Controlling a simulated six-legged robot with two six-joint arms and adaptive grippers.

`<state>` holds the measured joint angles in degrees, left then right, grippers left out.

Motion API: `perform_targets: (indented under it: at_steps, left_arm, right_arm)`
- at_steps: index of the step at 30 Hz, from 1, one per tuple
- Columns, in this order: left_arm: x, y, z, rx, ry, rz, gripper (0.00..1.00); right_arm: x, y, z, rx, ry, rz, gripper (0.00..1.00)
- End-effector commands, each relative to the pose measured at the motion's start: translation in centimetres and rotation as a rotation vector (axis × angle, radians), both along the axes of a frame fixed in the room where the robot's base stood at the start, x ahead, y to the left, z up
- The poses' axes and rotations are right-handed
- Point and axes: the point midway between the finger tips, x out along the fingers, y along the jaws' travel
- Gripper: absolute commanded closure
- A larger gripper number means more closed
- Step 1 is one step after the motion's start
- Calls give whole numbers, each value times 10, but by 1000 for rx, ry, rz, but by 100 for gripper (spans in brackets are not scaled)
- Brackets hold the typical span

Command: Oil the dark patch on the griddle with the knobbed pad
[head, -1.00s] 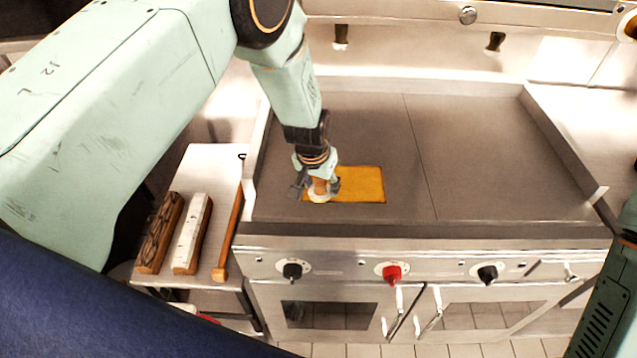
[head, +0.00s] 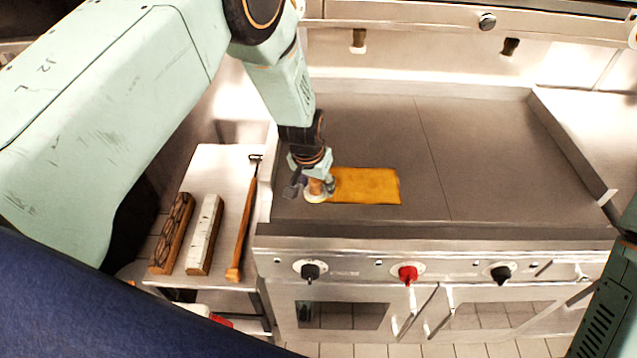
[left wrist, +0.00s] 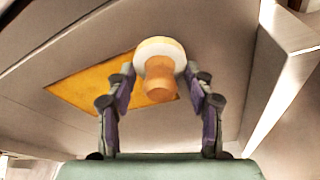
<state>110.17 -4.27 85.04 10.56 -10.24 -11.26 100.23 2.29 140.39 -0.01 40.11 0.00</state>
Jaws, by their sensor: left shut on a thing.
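My left gripper (head: 315,188) is shut on the knob of the knobbed pad (head: 313,197). The pad is a pale round disc with an orange-brown knob; in the left wrist view its knob (left wrist: 158,78) sits between the two fingers. The pad is down at the griddle surface, at the left end of the patch; exact contact cannot be told. The patch (head: 365,186) is a golden-yellow rectangle, not dark, on the left half of the grey griddle (head: 485,150). It also shows in the left wrist view (left wrist: 90,88). My right gripper is out of view.
A steel side table (head: 222,160) left of the griddle holds a dark-patterned wooden block (head: 172,233), a white-topped block (head: 203,235) and a long-handled tool (head: 243,225). Raised walls edge the griddle. Knobs, one red (head: 408,275), line its front. The griddle's right half is clear.

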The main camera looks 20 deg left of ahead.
Motion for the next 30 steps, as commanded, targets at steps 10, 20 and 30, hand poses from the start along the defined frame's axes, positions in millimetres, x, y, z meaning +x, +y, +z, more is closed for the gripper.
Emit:
perform_targets:
  at_steps: [10,20,30]
  left_arm:
    - [4,0,36,0,-7,2,76]
    - [4,5,66,0,-7,5,76]
    - [4,8,74,0,-7,5,76]
  right_arm:
    - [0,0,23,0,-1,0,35]
    - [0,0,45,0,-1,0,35]
    - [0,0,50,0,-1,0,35]
